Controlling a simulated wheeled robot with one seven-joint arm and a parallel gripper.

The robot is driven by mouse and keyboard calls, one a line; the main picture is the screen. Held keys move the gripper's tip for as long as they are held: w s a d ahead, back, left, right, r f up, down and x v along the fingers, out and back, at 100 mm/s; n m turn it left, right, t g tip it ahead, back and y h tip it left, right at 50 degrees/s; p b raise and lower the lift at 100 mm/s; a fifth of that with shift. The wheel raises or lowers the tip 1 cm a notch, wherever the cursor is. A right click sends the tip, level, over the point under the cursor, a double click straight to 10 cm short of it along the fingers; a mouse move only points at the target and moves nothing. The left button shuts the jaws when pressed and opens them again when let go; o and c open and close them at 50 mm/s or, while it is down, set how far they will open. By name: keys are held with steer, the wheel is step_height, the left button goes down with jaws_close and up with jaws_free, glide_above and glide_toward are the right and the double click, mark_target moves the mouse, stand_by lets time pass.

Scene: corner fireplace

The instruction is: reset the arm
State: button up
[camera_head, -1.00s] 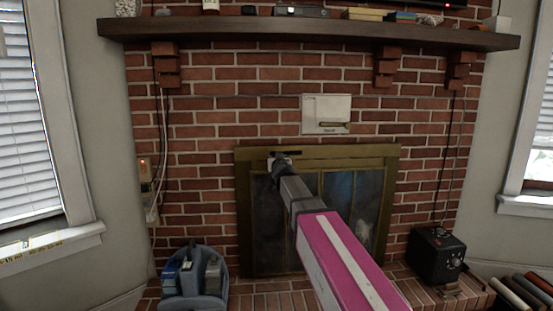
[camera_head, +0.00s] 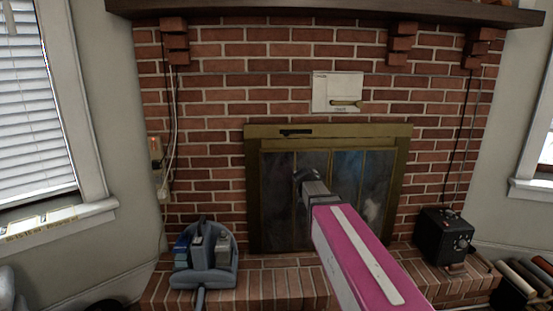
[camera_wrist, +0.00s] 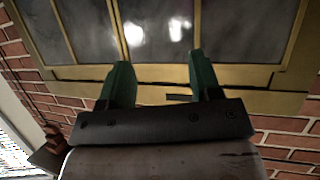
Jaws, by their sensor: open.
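My arm, with a pink and white link, reaches forward from the lower right in the head view. My gripper (camera_head: 308,174) is at its far end, in front of the fireplace's glass doors. In the wrist view my gripper (camera_wrist: 160,75) shows two green fingers set wide apart, with nothing between them. Beyond the fingers are the brass frame (camera_wrist: 150,95) and the dark glass panes (camera_wrist: 155,30) of the fireplace. The fingertips' distance from the glass is hard to tell.
The brass-framed fireplace (camera_head: 398,190) sits in a brick wall under a dark mantel (camera_head: 330,14). A blue-grey caddy (camera_head: 215,277) stands on the brick hearth (camera_head: 265,290) at left. A black box (camera_head: 441,237) stands at right. A white panel (camera_head: 336,86) hangs above the fireplace.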

steer(key=s+d+f+g, duration=0.3)
steer(key=s+f, duration=0.3)
steer(key=f, duration=0.2)
steer(key=s+d+f+g, duration=0.2)
steer(key=s+f+g, duration=0.2)
steer(key=s+f, duration=0.35)
steer(key=s+f+g+y, duration=0.1)
steer(key=s+f+g, duration=0.2)
steer(key=s+f, duration=0.2)
steer(key=s+f+n+g+y, duration=0.1)
steer(key=s+f+g, duration=0.2)
steer(key=s, duration=0.7)
step_height(320, 180, down, 2)
steer(key=shift+s+d+f, duration=0.1)
steer(key=shift+s+d, duration=0.2)
steer(key=shift+d, duration=0.05)
stand_by(0.6)
